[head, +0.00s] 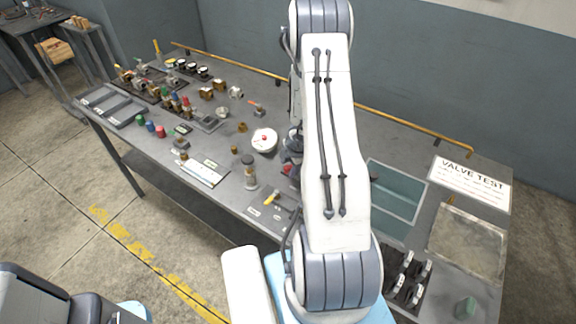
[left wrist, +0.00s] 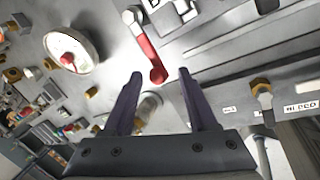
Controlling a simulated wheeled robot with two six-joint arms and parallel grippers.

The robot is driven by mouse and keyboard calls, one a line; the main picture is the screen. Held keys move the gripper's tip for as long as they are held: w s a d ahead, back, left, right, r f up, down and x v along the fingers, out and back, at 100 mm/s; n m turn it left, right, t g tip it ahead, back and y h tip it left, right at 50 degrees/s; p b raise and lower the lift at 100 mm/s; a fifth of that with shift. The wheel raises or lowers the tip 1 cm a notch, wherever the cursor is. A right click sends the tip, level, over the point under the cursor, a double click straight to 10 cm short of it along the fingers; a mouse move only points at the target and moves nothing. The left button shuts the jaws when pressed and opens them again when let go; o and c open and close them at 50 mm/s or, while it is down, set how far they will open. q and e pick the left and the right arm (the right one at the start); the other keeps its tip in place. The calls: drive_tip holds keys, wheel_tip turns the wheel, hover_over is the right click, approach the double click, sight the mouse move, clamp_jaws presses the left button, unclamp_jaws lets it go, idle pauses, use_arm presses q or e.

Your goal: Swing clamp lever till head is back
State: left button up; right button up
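A lever with a red grip (left wrist: 148,50) and a pale metal end (left wrist: 130,16) shows in the left wrist view, just beyond the fingertips. It looks like the clamp lever. My left gripper (left wrist: 160,74) is open, its two dark fingers spread on either side of the red grip's near end. I see nothing held between them, and cannot tell if a finger touches the grip. In the head view my own arm covers most of this spot; only a bit of red (head: 287,170) shows beside it. The clamp head cannot be made out. My right gripper is not in view.
A white round dial with a red centre (head: 264,140) stands left of the lever; it also shows in the left wrist view (left wrist: 84,36). A yellow-handled lever (head: 271,198) lies nearer the bench's front edge.

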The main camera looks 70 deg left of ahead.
use_arm(q)
drive_tip(key=shift+r, duration=0.1)
drive_tip(key=p+v, duration=0.5)
drive_tip(key=v, duration=0.5)
drive_tip(key=shift+r, duration=0.15)
